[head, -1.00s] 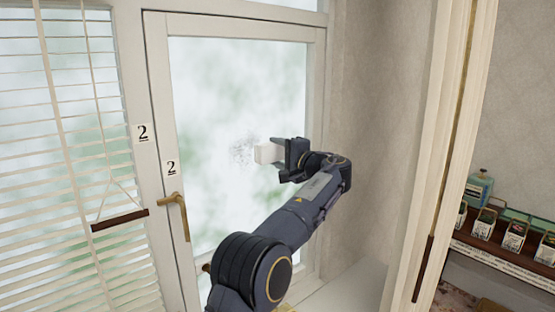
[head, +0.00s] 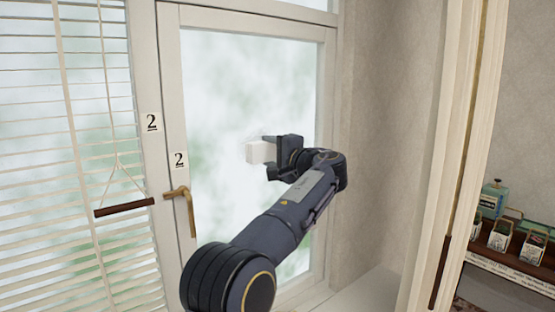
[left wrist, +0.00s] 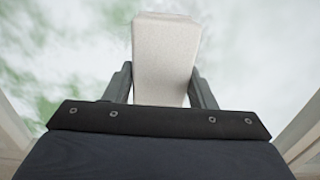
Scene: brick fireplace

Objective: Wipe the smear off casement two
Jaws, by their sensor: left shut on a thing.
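Casement two (head: 235,85) is a white-framed window with frosted-looking glass, a "2" label (head: 180,160) and a brass handle (head: 182,200). My left gripper (head: 275,154) is shut on a white block-shaped wiper (head: 257,152) in front of the pane. The wiper also shows between the fingers in the left wrist view (left wrist: 165,62), its far end at or close to the glass; contact is hard to tell. Only a very faint grey trace of the smear (head: 257,134) shows just above the wiper. Glass behind the wiper and gripper is hidden. My right gripper is out of view.
A slatted blind (head: 75,150) with cords and a dark wooden bar (head: 124,207) hangs left of the casement. A pale sill (head: 365,292) lies below. At right, past a cream upright edge (head: 450,150), a shelf holds small containers (head: 500,236).

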